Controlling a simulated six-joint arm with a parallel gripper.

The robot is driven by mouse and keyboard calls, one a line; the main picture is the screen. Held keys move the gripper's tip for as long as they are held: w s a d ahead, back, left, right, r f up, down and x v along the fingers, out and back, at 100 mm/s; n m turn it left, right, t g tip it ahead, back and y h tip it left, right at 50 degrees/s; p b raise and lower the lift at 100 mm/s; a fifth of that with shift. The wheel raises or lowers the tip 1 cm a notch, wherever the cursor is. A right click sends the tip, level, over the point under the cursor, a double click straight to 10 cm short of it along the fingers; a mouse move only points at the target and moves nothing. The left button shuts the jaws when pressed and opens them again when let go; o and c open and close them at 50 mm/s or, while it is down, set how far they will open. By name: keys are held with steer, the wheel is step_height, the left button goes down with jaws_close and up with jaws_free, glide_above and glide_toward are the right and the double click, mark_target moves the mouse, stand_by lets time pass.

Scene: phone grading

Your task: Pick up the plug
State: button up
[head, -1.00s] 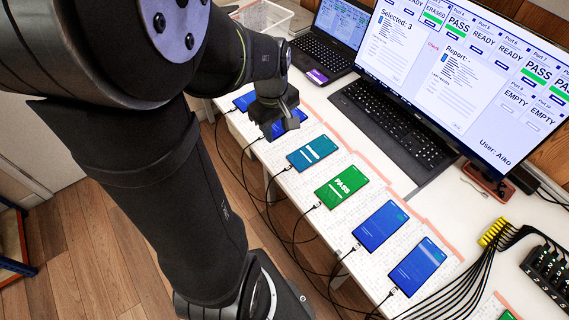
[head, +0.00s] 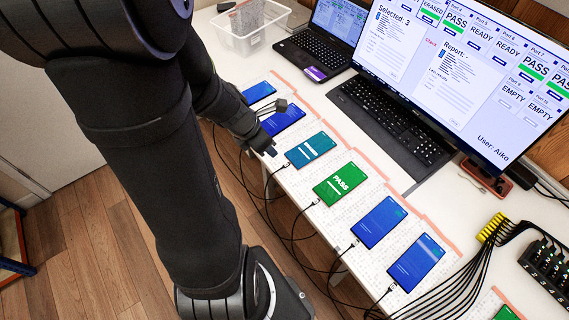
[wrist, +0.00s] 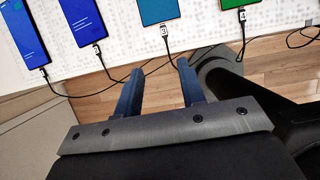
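Several phones lie in a row, each with a black cable and small plug at its near end. In the wrist view, plugs show at a blue phone (wrist: 97,50), at the teal phone (wrist: 165,34) and at the green phone (wrist: 241,16). My gripper (wrist: 158,72) is open and empty. Its two blue fingers point at the phone row, nearest the teal phone's plug, with a gap between them and that plug. In the head view my gripper (head: 272,128) is by the second blue phone (head: 283,120) and hides its plug. Which plug is meant cannot be told.
Cables hang over the table's front edge. A laptop (head: 317,50), keyboard (head: 390,125) and monitor (head: 460,60) stand behind the phones. A clear bin (head: 245,40) is at the back left, and a black hub (head: 548,272) with yellow-ended cables at the right.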

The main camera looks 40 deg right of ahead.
glide_toward(285, 165)
steer(key=shift+w+d+f, duration=0.15)
steer(key=shift+d+f, duration=0.1)
steer(key=shift+f, duration=0.25)
steer(key=shift+w+d+f, duration=0.15)
steer(key=shift+d+f, duration=0.1)
steer(key=shift+f, duration=0.2)
steer(key=shift+s+d+f, duration=0.2)
steer(key=shift+f, duration=0.4)
steer(key=shift+s+d+f, duration=0.15)
steer(key=shift+d+f, duration=0.05)
steer(key=shift+f, duration=0.4)
steer(key=shift+x, duration=1.25)
jaws_close()
